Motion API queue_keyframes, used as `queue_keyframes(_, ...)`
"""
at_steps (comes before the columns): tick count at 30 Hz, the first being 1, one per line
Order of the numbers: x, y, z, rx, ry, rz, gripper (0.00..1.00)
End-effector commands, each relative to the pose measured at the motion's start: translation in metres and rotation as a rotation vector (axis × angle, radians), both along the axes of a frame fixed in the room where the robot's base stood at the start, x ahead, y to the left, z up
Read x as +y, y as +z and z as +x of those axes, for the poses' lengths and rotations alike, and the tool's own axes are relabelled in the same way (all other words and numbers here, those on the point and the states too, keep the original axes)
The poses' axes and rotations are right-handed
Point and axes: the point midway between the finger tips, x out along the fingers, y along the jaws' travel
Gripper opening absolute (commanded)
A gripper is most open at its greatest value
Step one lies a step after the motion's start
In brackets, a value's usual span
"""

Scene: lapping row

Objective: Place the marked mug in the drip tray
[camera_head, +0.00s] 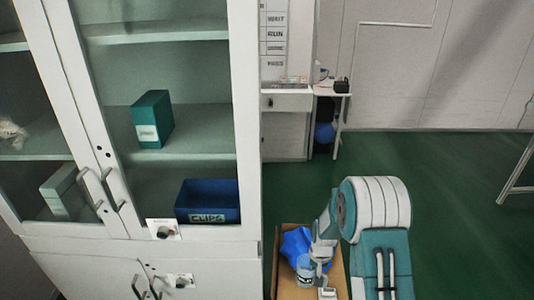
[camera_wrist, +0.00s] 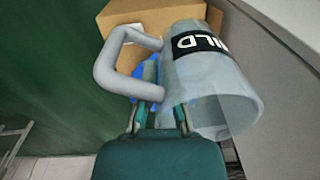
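The mug (camera_wrist: 205,75) is a pale cup with a thick grey handle and a black band with white letters, of which "ILD" can be read. It is close and tilted in the wrist view, its open end toward the lower right. In the head view the mug (camera_head: 305,269) appears small, over the cardboard box. My gripper (camera_wrist: 166,108) is at the handle side of the mug's rim, its teal fingers on it; the exact contact is partly hidden. It also shows in the head view (camera_head: 322,264). I cannot make out a drip tray.
A cardboard box (camera_head: 284,289) with a blue crumpled thing (camera_head: 295,243) is below the mug. A white glass-fronted cabinet (camera_head: 246,150) stands left, holding a blue CLIPS bin (camera_head: 208,201). A small side table (camera_head: 330,94) is at the back.

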Motion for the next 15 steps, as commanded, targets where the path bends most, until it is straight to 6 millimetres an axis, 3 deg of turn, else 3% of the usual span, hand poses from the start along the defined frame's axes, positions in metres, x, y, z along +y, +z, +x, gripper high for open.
queue_keyframes(1, 0.002, 0.02, 0.002, -0.007, 0.029, 0.0, 0.0)
queue_keyframes(6, 0.005, 0.065, -0.002, -0.004, 0.111, -0.003, 0.0)
queue_keyframes(10, 0.006, 0.081, -0.005, -0.001, 0.143, -0.003, 0.0)
queue_keyframes(15, 0.006, 0.086, -0.006, 0.001, 0.154, -0.003, 0.0)
